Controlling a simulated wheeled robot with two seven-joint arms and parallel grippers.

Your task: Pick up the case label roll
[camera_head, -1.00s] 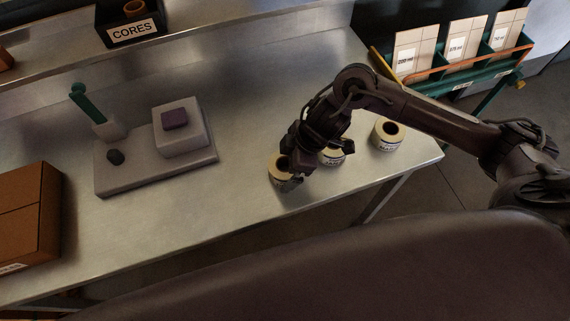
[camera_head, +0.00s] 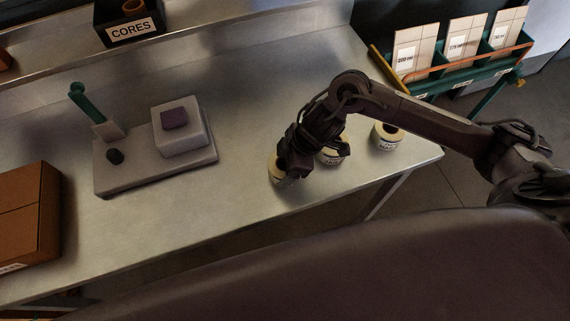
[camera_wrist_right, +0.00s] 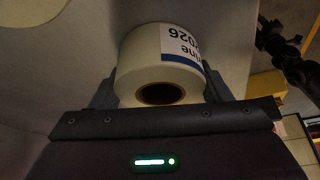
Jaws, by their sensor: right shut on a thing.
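Three cream label rolls stand near the right end of the metal bench. The leftmost roll (camera_head: 274,168) is mostly hidden behind my right gripper (camera_head: 285,173). In the right wrist view this roll (camera_wrist_right: 150,50) sits between the two fingers, with its dark core hole facing the camera and a white label with a blue edge reading "2026" upside down. My right gripper (camera_wrist_right: 160,88) is shut on it. The middle roll (camera_head: 336,158) is partly hidden by my arm. The right roll (camera_head: 387,135) stands clear. Their print is too small to read. My left gripper is not in view.
A grey fixture (camera_head: 155,172) with a green lever (camera_head: 86,103) stands left of the rolls. A cardboard box (camera_head: 28,215) is at the far left. A black CORES bin (camera_head: 130,28) is on the back shelf. A green card rack (camera_head: 455,75) stands beyond the bench's right end.

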